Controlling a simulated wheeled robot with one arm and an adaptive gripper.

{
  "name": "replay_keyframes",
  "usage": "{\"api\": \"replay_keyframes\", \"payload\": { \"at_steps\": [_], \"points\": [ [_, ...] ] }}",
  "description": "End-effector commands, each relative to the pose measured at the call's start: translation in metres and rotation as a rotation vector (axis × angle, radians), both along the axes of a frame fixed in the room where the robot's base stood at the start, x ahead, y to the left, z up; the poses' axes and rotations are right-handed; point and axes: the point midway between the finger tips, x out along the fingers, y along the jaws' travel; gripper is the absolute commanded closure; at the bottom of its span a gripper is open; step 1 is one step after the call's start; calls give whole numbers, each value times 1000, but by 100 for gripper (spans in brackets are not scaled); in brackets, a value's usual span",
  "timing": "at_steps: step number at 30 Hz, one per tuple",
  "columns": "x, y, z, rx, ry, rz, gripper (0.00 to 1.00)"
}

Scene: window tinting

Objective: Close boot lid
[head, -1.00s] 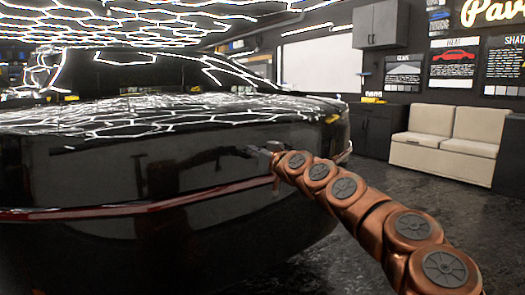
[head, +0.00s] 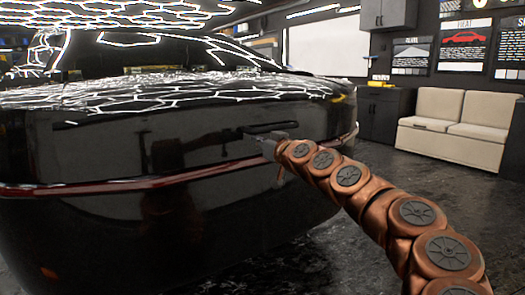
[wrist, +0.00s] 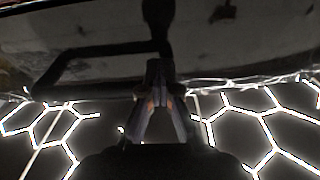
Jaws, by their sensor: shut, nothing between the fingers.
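The black car (head: 150,230) fills the left and middle of the head view, its glossy rear towards me. The boot lid (head: 200,120) is its upper rear panel; I cannot tell whether it is fully closed. My gripper (head: 252,133) is at the right part of this panel, shut and empty. In the wrist view my gripper (wrist: 158,68) has its fingertips together close to a dark glossy surface (wrist: 220,45). A dark bent shape (wrist: 85,68) lies left of the fingertips; it may be a reflection. Contact is not clear.
A red strip (head: 130,186) runs across the car's rear. A cream sofa (head: 460,130) and dark cabinet (head: 380,115) stand at the back right. The dark floor (head: 400,170) between them and the car is clear.

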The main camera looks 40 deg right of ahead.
Motion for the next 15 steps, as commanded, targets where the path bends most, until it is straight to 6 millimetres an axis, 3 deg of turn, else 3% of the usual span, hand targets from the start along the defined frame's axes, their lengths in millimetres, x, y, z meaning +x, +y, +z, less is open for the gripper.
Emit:
{"api": "replay_keyframes", "payload": {
  "at_steps": [9,15],
  "points": [
    [-15,14,27,-10,4,11,100],
    [-22,14,15,-4,7,10,100]
  ]
}}
